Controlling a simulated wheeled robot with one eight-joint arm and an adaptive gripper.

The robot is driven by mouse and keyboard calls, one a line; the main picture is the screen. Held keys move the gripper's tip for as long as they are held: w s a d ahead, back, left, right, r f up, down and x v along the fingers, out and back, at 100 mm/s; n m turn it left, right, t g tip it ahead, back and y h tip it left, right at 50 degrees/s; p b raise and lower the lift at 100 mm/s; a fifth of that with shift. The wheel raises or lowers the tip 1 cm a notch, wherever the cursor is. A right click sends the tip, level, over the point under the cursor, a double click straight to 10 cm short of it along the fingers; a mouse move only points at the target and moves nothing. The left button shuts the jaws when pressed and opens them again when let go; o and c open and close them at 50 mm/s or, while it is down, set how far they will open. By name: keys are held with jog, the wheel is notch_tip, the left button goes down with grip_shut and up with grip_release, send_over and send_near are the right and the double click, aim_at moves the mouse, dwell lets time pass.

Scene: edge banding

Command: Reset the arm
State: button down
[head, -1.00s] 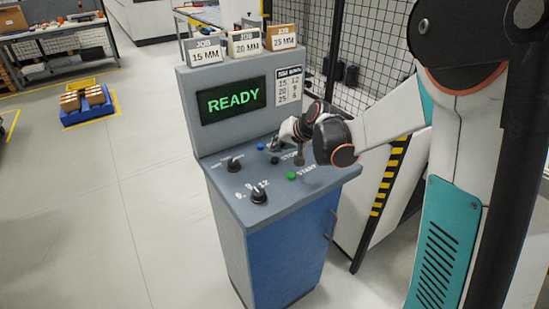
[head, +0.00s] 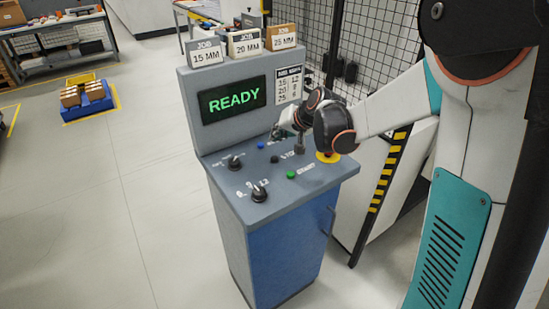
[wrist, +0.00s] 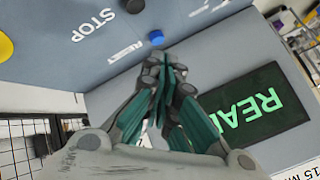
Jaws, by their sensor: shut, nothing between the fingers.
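My gripper (wrist: 168,75) is shut and empty, with its fingers together in the wrist view. It hangs in front of the console, between the blue button (wrist: 156,37) marked RESET and the screen (wrist: 262,105). In the head view the blue button (head: 261,146) is left of my wrist, which partly covers the console's right side. The screen (head: 232,99) reads READY in green. The grey console top (head: 235,205) also carries a black button (head: 275,159), a green button (head: 291,175) and a yellow-based red button (head: 328,157), partly hidden by my arm.
Two black knobs (head: 258,192) stand on the console top's left side. Job boxes (head: 246,43) marked 15, 20 and 25 MM stand above the screen. A mesh fence (head: 375,40) is behind my arm.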

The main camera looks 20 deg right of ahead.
jog(key=s+r+n+h+b, duration=0.1)
jog(key=s+n+h, duration=0.1)
jog(key=s, duration=1.5)
jog(key=s+r+n+g+h+b, duration=0.1)
jog(key=s+n+b, duration=0.1)
jog(key=s, duration=1.5)
jog(key=shift+a+r+h, duration=0.25)
jog(key=shift+a+h, duration=0.15)
jog(key=shift+a, duration=0.05)
